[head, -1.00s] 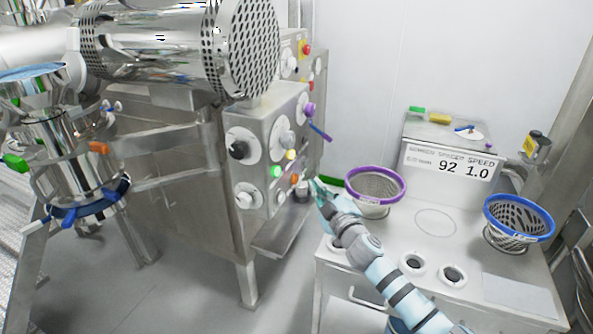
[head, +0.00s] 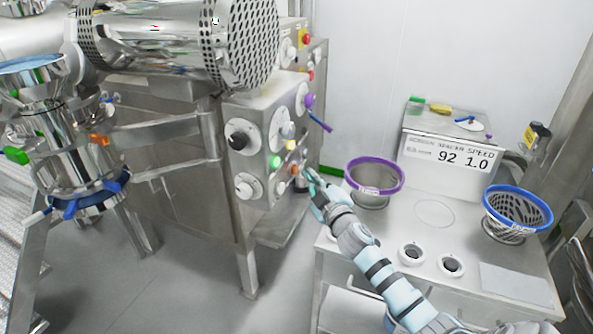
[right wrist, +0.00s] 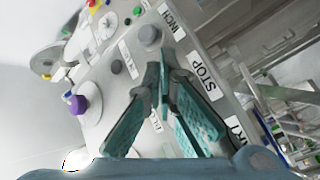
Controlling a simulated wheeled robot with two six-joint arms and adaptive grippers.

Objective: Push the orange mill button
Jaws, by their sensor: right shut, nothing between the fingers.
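The orange mill button (head: 294,169) is small and round. It sits on the grey control panel (head: 262,200), to the right of the green button (head: 275,162) and below the yellow one (head: 290,145). My right gripper (head: 307,174) is shut and empty, its teal fingertips just right of the orange button in the head view. I cannot tell whether they touch the panel. The right wrist view shows the shut fingers (right wrist: 162,75) in front of the panel, near the INCH and STOP labels. I cannot make out the orange button there. My left gripper is not in view.
A purple-rimmed sieve basket (head: 374,188) stands on the white bench just right of my right gripper. A blue-rimmed one (head: 518,220) stands farther right. A purple knob (head: 309,100) with a blue lever juts from the panel above the fingers.

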